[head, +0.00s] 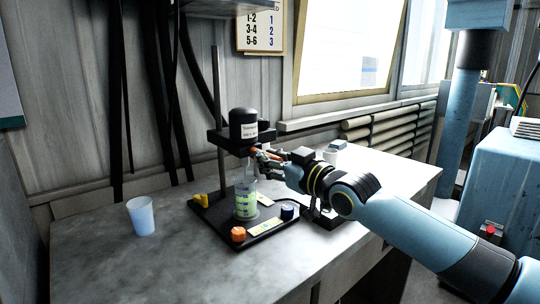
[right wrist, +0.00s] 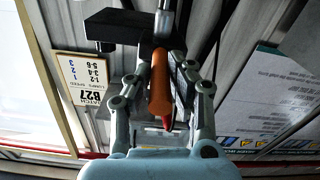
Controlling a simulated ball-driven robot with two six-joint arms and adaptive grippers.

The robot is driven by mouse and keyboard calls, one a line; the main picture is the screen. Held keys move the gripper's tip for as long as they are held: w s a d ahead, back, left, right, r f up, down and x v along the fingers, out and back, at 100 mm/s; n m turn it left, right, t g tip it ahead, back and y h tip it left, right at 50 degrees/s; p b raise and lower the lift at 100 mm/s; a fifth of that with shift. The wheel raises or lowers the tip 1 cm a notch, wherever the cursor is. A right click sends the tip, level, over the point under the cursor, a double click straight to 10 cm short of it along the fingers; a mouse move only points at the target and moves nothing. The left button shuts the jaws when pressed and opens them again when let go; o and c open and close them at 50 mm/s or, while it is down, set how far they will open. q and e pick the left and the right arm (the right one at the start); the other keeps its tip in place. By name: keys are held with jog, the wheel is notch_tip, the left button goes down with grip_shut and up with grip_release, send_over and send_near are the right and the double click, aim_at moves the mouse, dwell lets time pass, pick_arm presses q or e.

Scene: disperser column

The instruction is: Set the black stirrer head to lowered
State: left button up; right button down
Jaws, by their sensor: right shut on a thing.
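The black stirrer head (head: 243,124) sits on a carriage on the upright metal column (head: 222,165), above a clear vessel with green liquid (head: 245,200). An orange handle (right wrist: 158,95) sticks out from the head's carriage. My right gripper (head: 264,158) is at the carriage's right side. In the right wrist view, the fingers of my right gripper (right wrist: 160,68) are closed around the orange handle. The head's shaft is hard to make out above the vessel. My left gripper is not in view.
The black base (head: 270,238) carries an orange knob (head: 238,234), a dark blue knob (head: 289,212) and a yellow piece (head: 201,200). A translucent cup (head: 141,216) stands to the left on the grey bench (head: 110,270). Bench space at front left is clear.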

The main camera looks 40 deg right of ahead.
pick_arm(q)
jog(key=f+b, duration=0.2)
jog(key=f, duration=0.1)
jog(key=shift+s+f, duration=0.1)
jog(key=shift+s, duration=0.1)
pick_arm(e)
notch_tip(320, 180, down, 4)
jog(key=shift+f, duration=0.1)
jog(key=c, duration=1.3)
grip_release()
jog(key=shift+r, duration=0.2)
jog(key=shift+o, duration=0.5)
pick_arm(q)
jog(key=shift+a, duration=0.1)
pick_arm(e)
jog(key=shift+s, duration=0.1)
jog(key=s, duration=1.2)
jog(key=shift+d, duration=0.45)
